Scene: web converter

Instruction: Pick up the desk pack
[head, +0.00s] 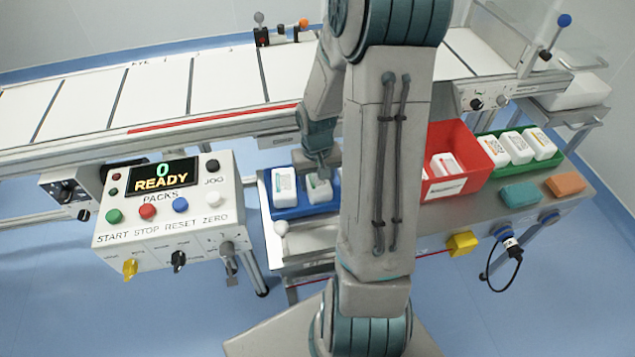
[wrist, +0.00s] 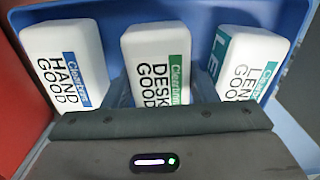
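The desk pack (wrist: 157,65) is a white block with a green label band and the words DESK GOOD. It stands between the hand pack (wrist: 65,62) and the lens pack (wrist: 240,65) in the blue bin (wrist: 112,10) in the wrist view. In the head view, the desk pack (head: 319,189) is under my gripper (head: 319,172), partly covered by it. My gripper is down at the desk pack, with dark finger parts on both sides of it. The fingertips are hidden, and I cannot tell whether they press on it. The pack appears to be still in the bin.
A red bin (head: 452,190) and a green bin (head: 480,153) with white packs stand right of the blue bin, partly behind my arm. A control box (head: 165,205) reading READY is at the left. A conveyor (head: 220,85) runs behind.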

